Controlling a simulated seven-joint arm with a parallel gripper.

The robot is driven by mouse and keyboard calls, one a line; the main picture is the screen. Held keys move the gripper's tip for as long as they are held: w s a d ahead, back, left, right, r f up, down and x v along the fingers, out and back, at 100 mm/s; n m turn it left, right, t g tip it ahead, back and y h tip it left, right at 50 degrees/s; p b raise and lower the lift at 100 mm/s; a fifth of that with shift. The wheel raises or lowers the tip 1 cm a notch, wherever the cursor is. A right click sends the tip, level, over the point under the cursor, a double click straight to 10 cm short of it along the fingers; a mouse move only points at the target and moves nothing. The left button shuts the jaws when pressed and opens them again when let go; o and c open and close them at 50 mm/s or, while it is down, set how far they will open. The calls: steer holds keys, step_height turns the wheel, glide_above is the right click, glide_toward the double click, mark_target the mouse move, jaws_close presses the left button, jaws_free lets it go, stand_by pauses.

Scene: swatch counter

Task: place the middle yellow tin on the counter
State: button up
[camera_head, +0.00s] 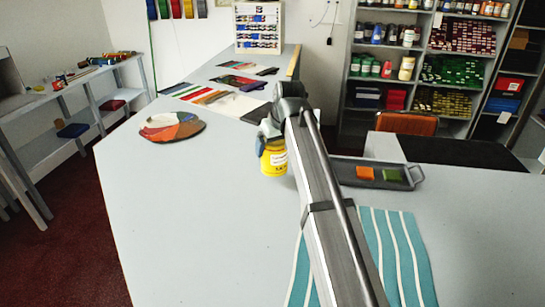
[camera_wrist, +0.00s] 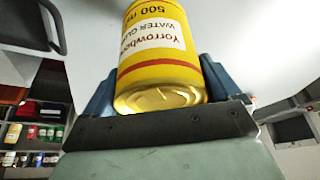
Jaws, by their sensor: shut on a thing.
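A yellow tin (camera_head: 274,159) with a white label and a red band shows left of my arm over the grey-white counter (camera_head: 200,240). In the wrist view the same tin (camera_wrist: 168,62) sits between the two blue fingers of my gripper (camera_wrist: 158,82), its metal end facing the camera. My gripper (camera_head: 268,130) is shut on it in the head view, with the fingers partly hidden by my arm. I cannot tell whether the tin touches the counter. No other yellow tin is clear on the counter.
A dark tray (camera_head: 399,184) with an orange and a green piece lies right of my arm. A teal striped cloth (camera_head: 412,262) lies in front. A round multicoloured palette (camera_head: 172,127) is at left, with colour swatches (camera_head: 205,95) behind. The front-left counter is bare.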

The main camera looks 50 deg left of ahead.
steer(key=shift+f, duration=1.9)
steer(key=shift+f, duration=0.15)
steer(key=o, duration=1.2)
steer(key=v, duration=1.2)
steer(key=shift+a, duration=0.1)
